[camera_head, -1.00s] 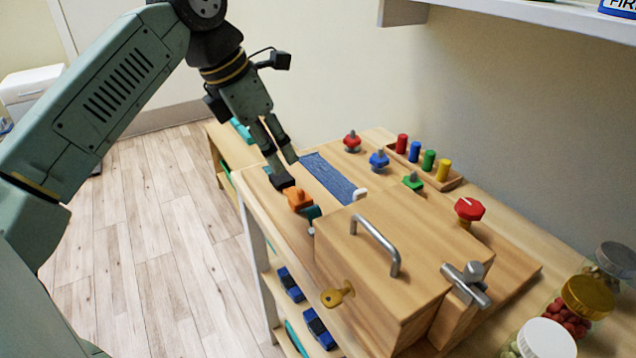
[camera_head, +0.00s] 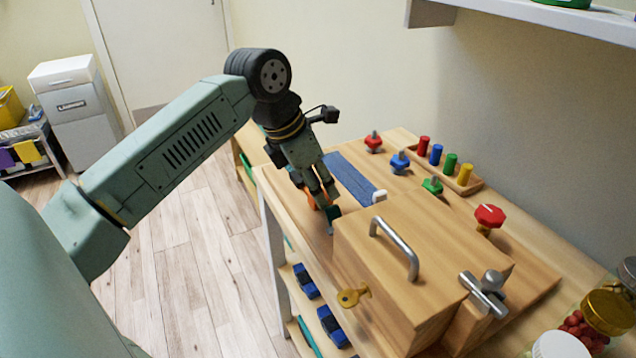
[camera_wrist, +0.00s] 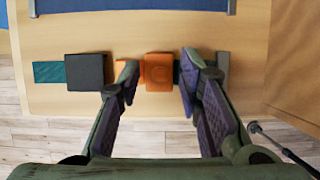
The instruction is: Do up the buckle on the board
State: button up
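The buckle lies on the wooden board at its near left edge. In the wrist view its orange part (camera_wrist: 159,72) has a flat tongue toward the left, and a black block (camera_wrist: 86,70) sits on a teal strap (camera_wrist: 48,72) a short gap further left. My gripper (camera_wrist: 158,78) is open, one finger on each side of the orange part, with small gaps visible; the left finger covers part of the tongue. In the head view my gripper (camera_head: 323,193) is low over the board and hides most of the orange part (camera_head: 317,201).
A wooden box with a metal handle (camera_head: 394,249), key (camera_head: 353,295) and latch (camera_head: 484,293) stands just right of the buckle. A blue strip (camera_head: 350,178) lies behind it. Colored knobs and pegs line the back. Jars (camera_head: 608,312) stand at front right.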

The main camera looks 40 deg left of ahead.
grip_shut()
dwell(0.6)
